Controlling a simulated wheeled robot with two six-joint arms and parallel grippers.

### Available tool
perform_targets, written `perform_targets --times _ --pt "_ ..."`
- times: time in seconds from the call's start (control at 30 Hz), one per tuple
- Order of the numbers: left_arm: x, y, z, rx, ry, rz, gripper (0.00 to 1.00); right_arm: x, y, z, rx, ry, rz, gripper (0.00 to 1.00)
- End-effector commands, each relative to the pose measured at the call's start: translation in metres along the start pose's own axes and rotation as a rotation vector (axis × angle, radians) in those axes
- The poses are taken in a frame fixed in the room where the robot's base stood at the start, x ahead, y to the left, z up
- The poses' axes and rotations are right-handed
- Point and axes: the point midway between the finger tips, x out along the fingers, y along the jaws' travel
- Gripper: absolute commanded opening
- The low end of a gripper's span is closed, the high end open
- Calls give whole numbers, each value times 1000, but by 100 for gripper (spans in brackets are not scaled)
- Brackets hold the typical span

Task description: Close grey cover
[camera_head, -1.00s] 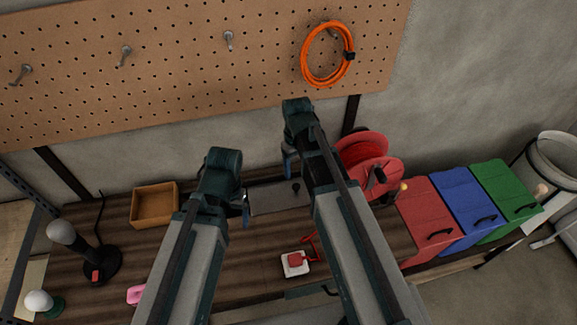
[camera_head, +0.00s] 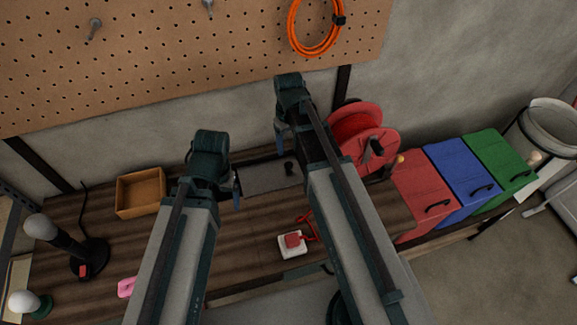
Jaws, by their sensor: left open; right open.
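A flat grey panel (camera_head: 262,179), which looks like the grey cover, lies at the back of the wooden workbench (camera_head: 250,230), between my two arms. A small dark knob (camera_head: 289,168) shows at its right part. I cannot tell whether it is open or closed. My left gripper (camera_head: 237,190) is open at the panel's left edge; I cannot tell whether it touches. My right gripper (camera_head: 281,136) is open above and behind the panel, mostly hidden by its own arm, which also covers the panel's right side.
A red cable reel (camera_head: 368,128) stands just right of my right arm. Red (camera_head: 423,190), blue (camera_head: 460,180) and green (camera_head: 498,165) bins line the right. A wooden box (camera_head: 140,192), black lamp (camera_head: 85,258) and a white-and-red switch (camera_head: 292,243) are on the bench.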

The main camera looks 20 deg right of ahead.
Motion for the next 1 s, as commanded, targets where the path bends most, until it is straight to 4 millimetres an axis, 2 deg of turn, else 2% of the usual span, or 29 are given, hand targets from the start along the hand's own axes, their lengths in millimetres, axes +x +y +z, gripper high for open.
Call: perform_targets --times 0.03,0.53,0.7,1.0 --pt "15 1 -1 0 0 0 89 15 0 0 0 0 0 68" --pt "82 8 -5 -1 0 0 89 83 0 0 0 0 0 68" --pt "92 9 -6 -1 0 0 89 93 0 0 0 0 0 68" --pt "92 9 -5 -1 0 0 89 92 0 0 0 0 0 68"
